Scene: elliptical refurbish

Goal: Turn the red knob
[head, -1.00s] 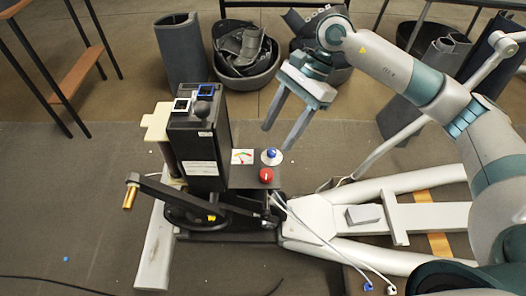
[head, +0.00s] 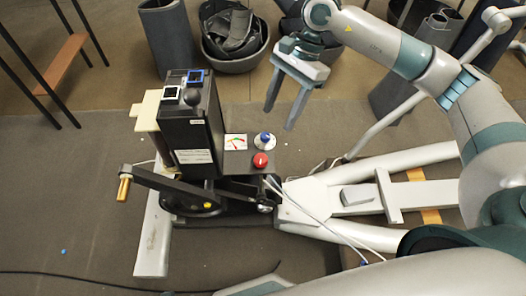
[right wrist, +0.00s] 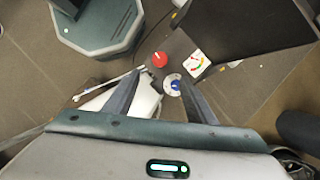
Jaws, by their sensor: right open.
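The red knob (head: 260,160) sits on a dark panel at the right side of the black machine. It also shows in the right wrist view (right wrist: 159,59), beyond the fingertips. A blue knob (head: 265,140) on a white disc is just behind it; in the right wrist view this blue knob (right wrist: 174,85) lies between the finger ends. My right gripper (head: 279,119) is open and empty, above and behind the two knobs, with its fingers pointing down. It touches neither knob as far as I can tell. My left gripper is not in view.
The black machine (head: 188,130) has a crank with a brass handle (head: 124,188) at the left. A coloured gauge card (head: 235,142) lies beside the knobs. White cables run from the panel over the light frame (head: 355,235).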

